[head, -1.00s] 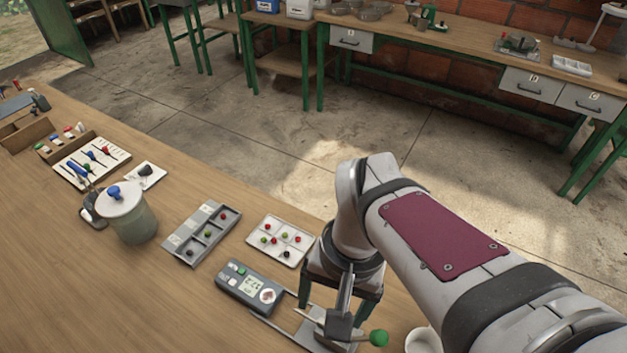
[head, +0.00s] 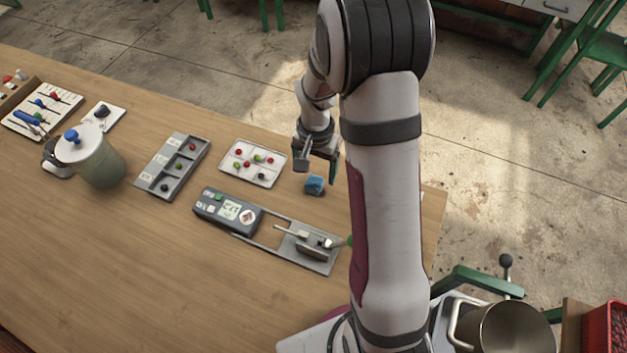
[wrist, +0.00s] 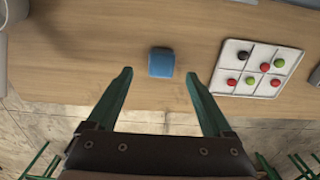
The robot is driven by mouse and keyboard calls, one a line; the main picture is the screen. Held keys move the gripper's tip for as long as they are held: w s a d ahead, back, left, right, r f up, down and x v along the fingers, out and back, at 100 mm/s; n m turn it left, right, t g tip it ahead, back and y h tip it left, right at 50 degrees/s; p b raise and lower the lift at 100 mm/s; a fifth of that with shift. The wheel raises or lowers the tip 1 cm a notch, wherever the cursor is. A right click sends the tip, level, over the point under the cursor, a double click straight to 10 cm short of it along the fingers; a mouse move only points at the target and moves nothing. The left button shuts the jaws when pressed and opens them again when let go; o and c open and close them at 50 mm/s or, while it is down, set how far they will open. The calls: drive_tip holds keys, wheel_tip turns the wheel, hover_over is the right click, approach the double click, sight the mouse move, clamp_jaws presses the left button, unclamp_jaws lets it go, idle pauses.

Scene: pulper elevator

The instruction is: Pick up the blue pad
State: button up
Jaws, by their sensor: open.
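The blue pad (head: 314,185) is a small blue block lying flat on the wooden table, just right of the white sorting tray. It also shows in the wrist view (wrist: 161,62), beyond and between my fingertips, with bare wood around it. My gripper (head: 318,160) hangs above and behind the pad near the table's far edge. In the wrist view my gripper (wrist: 160,78) has its two green fingers spread wide with nothing between them. The fingers are apart from the pad.
The white tray (head: 232,174) with red, green and dark beads lies left of the pad. A grey meter (head: 213,207) with a metal slide plate (head: 318,262) lies nearer. A grey compartment tray (head: 150,182) and a lidded jar (head: 108,170) stand further left. Bare table lies in front.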

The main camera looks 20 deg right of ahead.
sight(314, 181)
wheel_tip(314, 181, down, 5)
drive_tip(key=shift+w+a+r, duration=0.1)
drive_tip(key=shift+r, duration=0.1)
clamp_jaws()
drive_tip(key=shift+r, duration=0.1)
wheel_tip(314, 181, up, 4)
drive_tip(key=shift+r, duration=0.2)
drive_tip(key=s+d+r, duration=0.6)
drive_tip(key=s+d, duration=0.1)
drive_tip(key=d, duration=0.2)
drive_tip(key=shift+s+r, duration=0.25)
drive_tip(key=shift+s, duration=0.1)
